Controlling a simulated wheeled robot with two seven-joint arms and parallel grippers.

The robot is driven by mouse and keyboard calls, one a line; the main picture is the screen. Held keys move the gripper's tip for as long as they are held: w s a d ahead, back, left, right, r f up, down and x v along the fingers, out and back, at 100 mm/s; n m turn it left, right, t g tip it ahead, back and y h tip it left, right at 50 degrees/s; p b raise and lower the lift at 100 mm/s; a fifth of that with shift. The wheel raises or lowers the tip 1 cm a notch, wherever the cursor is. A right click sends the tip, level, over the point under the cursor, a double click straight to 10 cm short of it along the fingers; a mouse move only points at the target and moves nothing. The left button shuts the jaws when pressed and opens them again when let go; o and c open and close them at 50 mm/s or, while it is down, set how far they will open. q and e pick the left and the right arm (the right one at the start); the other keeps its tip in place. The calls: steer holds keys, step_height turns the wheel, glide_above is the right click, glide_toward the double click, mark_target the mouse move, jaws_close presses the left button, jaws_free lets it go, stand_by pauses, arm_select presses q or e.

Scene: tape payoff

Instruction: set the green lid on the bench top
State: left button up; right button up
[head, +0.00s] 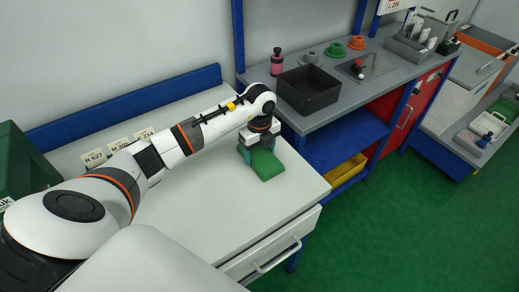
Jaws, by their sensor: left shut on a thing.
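The green lid (266,164) is at the right end of the white bench top (208,226), near its edge. My left gripper (260,148) is over the lid's far part and is shut on it. The gripper hides part of the lid. I cannot tell whether the lid touches the bench top or is held just above it. My right gripper is not in view.
A grey bench to the right holds a black tray (309,89), a pink bottle (277,64) and several coloured round pieces. Label cards (93,158) stand at the white bench's back. A dark green box (22,165) is at left. The bench's front is clear.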

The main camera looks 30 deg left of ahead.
mark_target(260, 154)
arm_select(q)
steer(key=shift+f, duration=0.15)
steer(key=o, duration=1)
steer(key=shift+c, duration=0.2)
steer(key=shift+r, duration=0.3)
step_height(260, 154, up, 12)
steer(key=b, duration=0.2)
steer(key=shift+f, duration=0.15)
